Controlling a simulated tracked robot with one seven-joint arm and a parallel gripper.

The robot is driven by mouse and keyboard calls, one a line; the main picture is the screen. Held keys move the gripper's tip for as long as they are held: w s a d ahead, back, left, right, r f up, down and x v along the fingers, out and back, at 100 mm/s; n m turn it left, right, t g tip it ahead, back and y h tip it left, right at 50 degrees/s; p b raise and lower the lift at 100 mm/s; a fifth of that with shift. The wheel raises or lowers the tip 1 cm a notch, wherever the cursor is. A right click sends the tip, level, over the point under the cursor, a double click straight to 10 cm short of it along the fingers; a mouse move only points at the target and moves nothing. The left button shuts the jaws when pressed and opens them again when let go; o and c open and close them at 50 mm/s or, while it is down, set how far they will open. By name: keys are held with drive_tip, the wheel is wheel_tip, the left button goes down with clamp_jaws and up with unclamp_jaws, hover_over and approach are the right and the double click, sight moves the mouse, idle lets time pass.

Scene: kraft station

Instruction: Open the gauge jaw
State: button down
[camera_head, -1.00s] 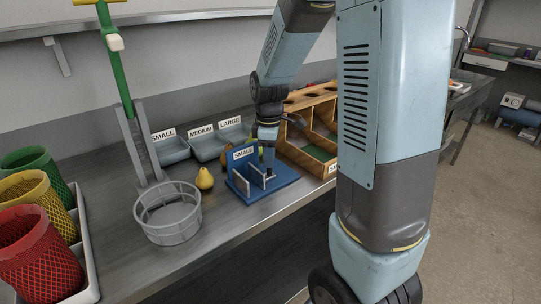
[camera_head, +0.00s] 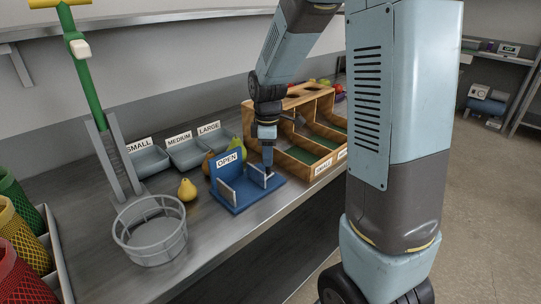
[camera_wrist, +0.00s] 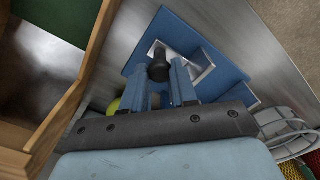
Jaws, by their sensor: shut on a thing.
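The blue gauge (camera_head: 238,207) stands on the metal bench, and its sign (camera_head: 228,160) reads "OPEN". Two grey jaw plates stand on it with a wide gap between them: the left plate (camera_head: 228,193) and the right plate (camera_head: 256,176). My gripper (camera_head: 267,168) reaches down at the gauge's right side, beside the right plate. In the wrist view my gripper (camera_wrist: 159,88) is shut on the black knob (camera_wrist: 159,67) of the right jaw. The blue base (camera_wrist: 170,32) also shows there. In the head view the knob is mostly hidden by my fingers.
A wooden sorting box (camera_head: 297,160) stands close to the right of the gauge. Grey labelled trays (camera_head: 187,153) lie behind. The bench's front edge (camera_head: 225,238) is near.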

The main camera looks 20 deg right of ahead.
drive_tip(key=shift+w, duration=0.1)
drive_tip(key=c, duration=0.9)
unclamp_jaws()
wheel_tip(320, 180, up, 14)
drive_tip(key=shift+f, duration=0.15)
drive_tip(key=s+d+r+m+t, duration=0.1)
drive_tip(key=s+m+t, duration=0.1)
drive_tip(key=s+m, duration=0.2)
drive_tip(key=s+d+r+m+t, duration=0.1)
drive_tip(key=s+m, duration=0.4)
drive_tip(key=s, duration=0.5)
drive_tip(key=s+d+r+m+t, duration=0.2)
drive_tip(key=s+m, duration=0.3)
drive_tip(key=s, duration=0.3)
drive_tip(key=shift+d+r+t, duration=0.15)
drive_tip(key=shift+r+t, duration=0.05)
drive_tip(key=shift+t, duration=0.1)
